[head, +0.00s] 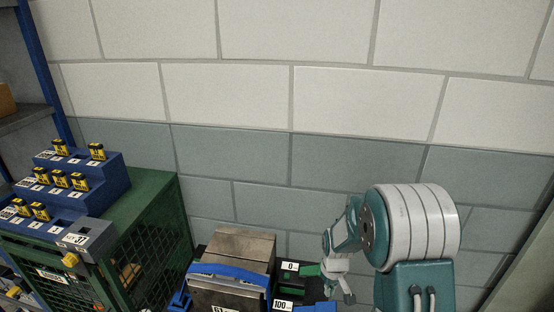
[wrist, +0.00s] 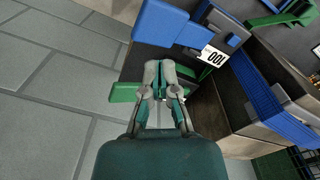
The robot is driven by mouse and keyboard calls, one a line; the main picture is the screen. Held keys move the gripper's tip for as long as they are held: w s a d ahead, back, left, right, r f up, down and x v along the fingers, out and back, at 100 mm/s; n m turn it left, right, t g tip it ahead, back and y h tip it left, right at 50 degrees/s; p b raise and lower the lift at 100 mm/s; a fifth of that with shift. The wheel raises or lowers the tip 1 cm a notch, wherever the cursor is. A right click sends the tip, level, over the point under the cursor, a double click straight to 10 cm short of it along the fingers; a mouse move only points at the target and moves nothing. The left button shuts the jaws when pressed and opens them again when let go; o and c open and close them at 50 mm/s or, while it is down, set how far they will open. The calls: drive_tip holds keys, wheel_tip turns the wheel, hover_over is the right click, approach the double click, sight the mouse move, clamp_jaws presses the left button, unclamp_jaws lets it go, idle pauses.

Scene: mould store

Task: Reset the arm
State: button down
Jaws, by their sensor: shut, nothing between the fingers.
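My gripper (wrist: 161,68) is at the middle of the wrist view, its two fingers together with nothing between them. In the head view my teal and white arm is at the lower right, its end part small and partly hidden behind the arm. In the wrist view the gripper is close to a blue part (wrist: 164,24) and a white label reading 100 (wrist: 213,54); I cannot tell whether it touches anything. A green bar (wrist: 123,92) lies behind the fingers.
A steel block (head: 245,243) with a blue band (head: 228,273) stands left of my arm. A green mesh cabinet (head: 148,192) carries a blue stepped rack (head: 113,168) with several yellow-black pieces. A tiled wall (head: 300,90) closes the back. The space above the block is clear.

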drive_tip(key=s+r+m+t, duration=0.1)
drive_tip(key=s+r, duration=0.2)
drive_tip(key=r, duration=0.9)
drive_tip(key=s+r+m+t, duration=0.1)
drive_tip(key=s+r+t, duration=0.1)
drive_tip(key=s+r, duration=0.6)
drive_tip(key=s+r+m+t, duration=0.1)
drive_tip(key=s+r+t, duration=0.1)
drive_tip(key=s+r, duration=0.7)
drive_tip(key=s, duration=0.4)
drive_tip(key=shift+m+t, duration=0.3)
drive_tip(key=shift+m, duration=0.1)
drive_tip(key=shift+a, duration=0.1)
